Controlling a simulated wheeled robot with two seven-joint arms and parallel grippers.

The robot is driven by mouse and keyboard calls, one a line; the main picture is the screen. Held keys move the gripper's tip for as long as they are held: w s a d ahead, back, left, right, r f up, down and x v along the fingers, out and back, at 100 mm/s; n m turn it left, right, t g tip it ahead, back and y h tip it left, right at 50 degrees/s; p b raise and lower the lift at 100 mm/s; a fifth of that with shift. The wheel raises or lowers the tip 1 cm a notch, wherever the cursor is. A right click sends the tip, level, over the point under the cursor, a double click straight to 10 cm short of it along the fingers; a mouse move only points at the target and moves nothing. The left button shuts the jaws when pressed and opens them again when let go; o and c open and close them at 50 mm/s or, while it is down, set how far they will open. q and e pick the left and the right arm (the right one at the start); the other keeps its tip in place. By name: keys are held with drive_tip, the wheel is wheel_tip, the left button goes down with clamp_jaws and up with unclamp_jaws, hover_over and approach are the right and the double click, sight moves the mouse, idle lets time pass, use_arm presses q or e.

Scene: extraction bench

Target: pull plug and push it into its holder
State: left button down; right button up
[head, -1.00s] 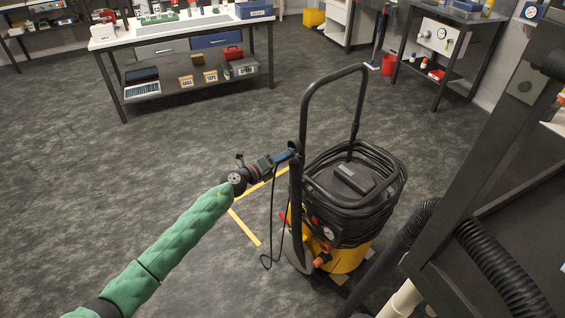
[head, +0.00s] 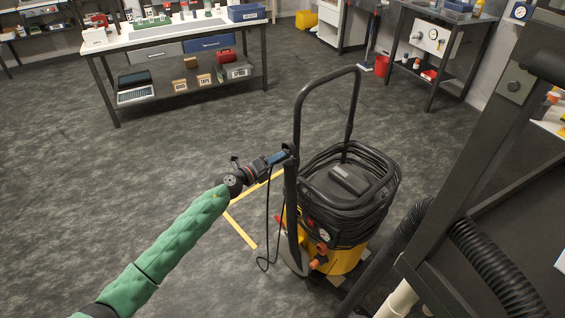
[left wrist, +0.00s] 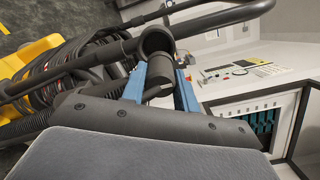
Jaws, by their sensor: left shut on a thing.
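My left gripper (head: 281,156) has blue fingers and reaches the upright handle post of the yellow and black vacuum machine (head: 345,258). In the left wrist view the gripper (left wrist: 163,72) is shut on a dark plug (left wrist: 157,88), mostly hidden between the fingers. A dark round holder (left wrist: 156,42) with an open mouth sits on the handle tube right at the fingertips. I cannot tell how far the plug is inside it. A thin black cable (head: 268,225) hangs in a loop below the gripper. My right gripper is not in view.
The tall handle (head: 299,112) rises beside the gripper, and coiled black hose (head: 385,180) wraps the machine's top. A dark frame (head: 480,150) stands close on the right. A workbench (head: 170,35) is at the back left. The floor at left is clear.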

use_arm(q)
drive_tip(key=shift+w+a, duration=0.5)
drive_tip(key=shift+w, duration=0.1)
idle(0.5)
drive_tip(key=shift+a, duration=0.1)
idle(0.5)
drive_tip(key=shift+p, duration=0.3)
idle(0.4)
drive_tip(key=shift+w+d, duration=0.3)
drive_tip(key=shift+d, duration=0.2)
drive_tip(key=shift+w+d, duration=0.25)
drive_tip(key=shift+d, duration=0.1)
drive_tip(key=c, duration=1)
unclamp_jaws()
